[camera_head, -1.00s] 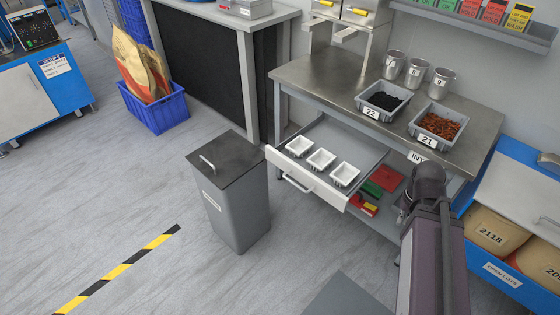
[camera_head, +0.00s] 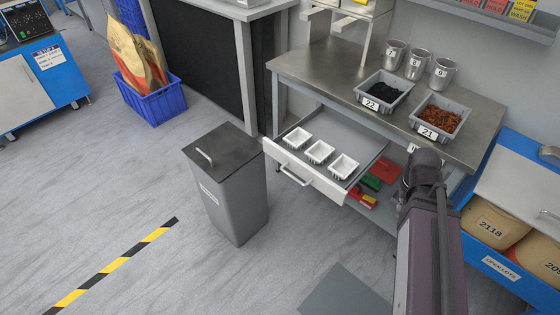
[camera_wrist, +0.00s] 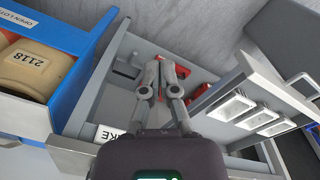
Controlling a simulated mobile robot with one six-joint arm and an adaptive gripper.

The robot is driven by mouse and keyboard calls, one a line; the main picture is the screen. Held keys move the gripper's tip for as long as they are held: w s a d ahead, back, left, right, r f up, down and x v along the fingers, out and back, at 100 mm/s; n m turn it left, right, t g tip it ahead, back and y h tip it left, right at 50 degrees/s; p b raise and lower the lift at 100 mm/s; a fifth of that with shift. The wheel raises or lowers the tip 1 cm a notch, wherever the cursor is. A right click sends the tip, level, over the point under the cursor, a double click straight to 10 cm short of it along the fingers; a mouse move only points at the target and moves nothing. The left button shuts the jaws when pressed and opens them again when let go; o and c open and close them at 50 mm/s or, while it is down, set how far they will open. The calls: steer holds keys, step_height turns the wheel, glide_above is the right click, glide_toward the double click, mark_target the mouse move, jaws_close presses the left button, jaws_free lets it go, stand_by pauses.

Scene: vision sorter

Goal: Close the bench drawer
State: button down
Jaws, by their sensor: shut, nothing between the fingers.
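The bench drawer (camera_head: 312,179) is pulled out from under the metal-topped bench (camera_head: 330,72). Its white front has a bar handle (camera_head: 296,176), and several small white trays lie inside, such as the middle one (camera_head: 319,152). In the wrist view the drawer front (camera_wrist: 283,88) and trays are at the right, tilted by the camera angle. My gripper (camera_wrist: 164,66) is shut and empty there, to the left of the drawer and apart from it in the picture. In the head view my arm's end is beside the bench's right front, and the fingers are hidden.
A grey lidded bin (camera_head: 232,200) stands close to the drawer's left front. Bins of black (camera_head: 383,92) and brown pieces (camera_head: 440,113) stand on the bench. Red and green items (camera_head: 372,182) lie below. A blue cabinet (camera_head: 500,262) is at the right. Floor ahead of the drawer is open.

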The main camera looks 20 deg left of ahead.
steer(key=w+a+f+n+t+h+b, duration=0.2)
steer(key=w+a+n+b, duration=0.15)
steer(key=a+n, duration=0.6)
steer(key=w+a+f+n+t+h+b, duration=0.15)
steer(key=w+a+n, duration=0.4)
steer(key=a, duration=0.75)
steer(key=s+a+n+t+b, duration=0.2)
steer(key=a+n, duration=0.5)
steer(key=a, duration=0.5)
steer(key=s+a+n+t+b, duration=0.2)
steer(key=a+n, duration=0.5)
steer(key=a, duration=0.5)
steer(key=shift+s+a+f+n, duration=0.15)
steer(key=shift+s+a+n, duration=0.2)
steer(key=shift+s, duration=0.5)
steer(key=shift+d+f+t, duration=0.1)
steer(key=shift+t, duration=0.15)
steer(key=b, duration=0.7)
glide_toward(285, 160)
steer(key=x, duration=0.6)
steer(key=shift+s+f, duration=0.35)
steer(key=shift+w, duration=0.6)
